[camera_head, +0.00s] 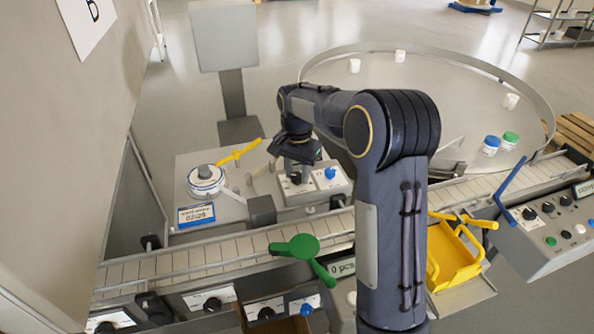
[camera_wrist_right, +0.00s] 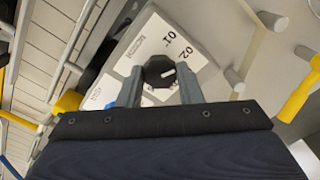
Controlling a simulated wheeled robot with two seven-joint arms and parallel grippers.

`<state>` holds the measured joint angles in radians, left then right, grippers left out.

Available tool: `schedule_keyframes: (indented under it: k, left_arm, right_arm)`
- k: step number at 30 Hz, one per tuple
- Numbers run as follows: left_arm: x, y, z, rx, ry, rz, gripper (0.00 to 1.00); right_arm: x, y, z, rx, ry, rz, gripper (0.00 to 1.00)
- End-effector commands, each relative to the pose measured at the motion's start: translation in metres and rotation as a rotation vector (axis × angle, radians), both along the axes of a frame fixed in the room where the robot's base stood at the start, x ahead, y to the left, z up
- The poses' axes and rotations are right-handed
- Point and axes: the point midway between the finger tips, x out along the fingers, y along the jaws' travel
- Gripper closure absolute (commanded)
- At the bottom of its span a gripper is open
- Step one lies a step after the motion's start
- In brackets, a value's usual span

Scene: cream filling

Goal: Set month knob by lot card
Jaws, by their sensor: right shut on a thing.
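A grey box with white plates (camera_head: 322,184) stands behind the conveyor. It carries a black knob and a blue knob (camera_head: 330,173). My right gripper (camera_head: 296,172) reaches down to the black knob, which its wrist mostly hides in the head view. In the right wrist view the black knob (camera_wrist_right: 160,71) with a white pointer line sits between the two fingers of the right gripper (camera_wrist_right: 160,84), which is shut on it. The plate there (camera_wrist_right: 150,40) shows printed marks like 01 and 02. A blue-and-white card (camera_head: 197,215) with date-like print lies left of the box. My left gripper is out of view.
A round white device (camera_head: 205,181) with a yellow lever (camera_head: 240,152) stands left of the box. The conveyor (camera_head: 215,258) runs in front, with a green paddle (camera_head: 300,247) over it. A yellow tray (camera_head: 453,258) and control panel (camera_head: 552,225) are at right.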

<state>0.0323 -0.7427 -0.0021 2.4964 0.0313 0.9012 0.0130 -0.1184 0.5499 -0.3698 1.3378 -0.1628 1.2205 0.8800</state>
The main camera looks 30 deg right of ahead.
Motion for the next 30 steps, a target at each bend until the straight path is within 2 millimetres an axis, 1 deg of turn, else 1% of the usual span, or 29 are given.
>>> schedule_keyframes:
  k: [6, 7, 12, 19, 22, 26, 30]
  left_arm:
    - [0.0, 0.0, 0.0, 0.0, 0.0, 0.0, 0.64]
    - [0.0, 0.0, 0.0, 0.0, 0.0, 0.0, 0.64]
    - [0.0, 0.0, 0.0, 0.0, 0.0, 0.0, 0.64]
    - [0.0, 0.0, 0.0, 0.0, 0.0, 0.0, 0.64]
    - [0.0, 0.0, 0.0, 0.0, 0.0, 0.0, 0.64]
    - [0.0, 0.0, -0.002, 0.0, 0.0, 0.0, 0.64]
    - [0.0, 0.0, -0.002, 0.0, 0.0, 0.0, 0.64]
  right_arm:
    - [0.001, -0.001, 0.001, -0.003, -0.005, 0.0, 0.9]
    - [0.001, -0.001, 0.001, -0.003, -0.005, 0.0, 0.66]
    - [0.001, -0.001, 0.001, -0.002, -0.003, 0.001, 0.46]
    - [0.0, 0.0, 0.001, -0.001, -0.002, 0.002, 0.46]
    - [0.001, 0.0, 0.005, -0.001, -0.003, 0.002, 0.46]
    - [0.001, 0.0, 0.022, -0.001, -0.005, 0.002, 0.46]
    - [0.001, 0.0, 0.047, -0.001, -0.008, 0.001, 0.46]
